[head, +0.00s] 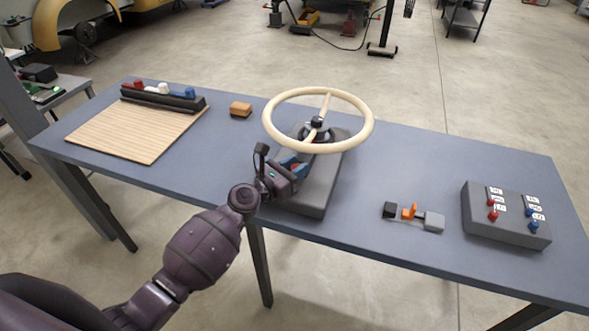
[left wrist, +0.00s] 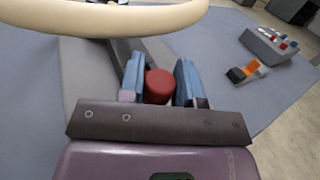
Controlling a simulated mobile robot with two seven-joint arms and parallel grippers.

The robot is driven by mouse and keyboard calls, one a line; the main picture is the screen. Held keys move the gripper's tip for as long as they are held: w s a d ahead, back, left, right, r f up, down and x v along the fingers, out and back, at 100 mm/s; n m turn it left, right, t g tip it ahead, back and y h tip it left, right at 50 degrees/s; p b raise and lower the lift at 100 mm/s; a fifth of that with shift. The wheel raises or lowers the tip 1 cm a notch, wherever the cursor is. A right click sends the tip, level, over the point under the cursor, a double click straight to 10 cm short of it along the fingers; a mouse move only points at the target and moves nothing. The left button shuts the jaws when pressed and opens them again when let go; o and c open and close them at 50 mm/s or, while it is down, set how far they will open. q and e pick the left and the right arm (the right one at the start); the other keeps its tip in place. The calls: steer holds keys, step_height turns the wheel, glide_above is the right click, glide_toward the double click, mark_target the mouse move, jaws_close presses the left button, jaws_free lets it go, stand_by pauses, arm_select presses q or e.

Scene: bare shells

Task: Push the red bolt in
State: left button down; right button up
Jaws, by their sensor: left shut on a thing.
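The red bolt (left wrist: 158,86) shows in the left wrist view as a short round red end between the two blue fingertips of my left gripper (left wrist: 158,84). The gripper is shut on it. In the head view my left gripper (head: 290,168) is at the near left side of the dark grey base (head: 314,195) under the steering wheel (head: 368,125). The gripper hides most of the bolt there, and how far the bolt stands out cannot be told. My right gripper is not in view.
The cream wheel rim hangs above and close behind the left gripper. On the blue-grey table (head: 385,180) are an orange-handled latch (head: 409,212), a lever box (head: 505,230), a wooden board (head: 130,135) and a small brown block (head: 240,109). Clear tabletop lies right of the wheel.

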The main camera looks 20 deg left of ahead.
arm_select(q)
steer(key=c, duration=0.8)
jaws_free()
steer(key=shift+w, duration=0.2)
steer(key=shift+c, duration=0.2)
steer(key=shift+s, duration=0.15)
steer(key=v, duration=1)
steer(key=shift+s+a, duration=0.2)
steer(key=shift+s, duration=0.05)
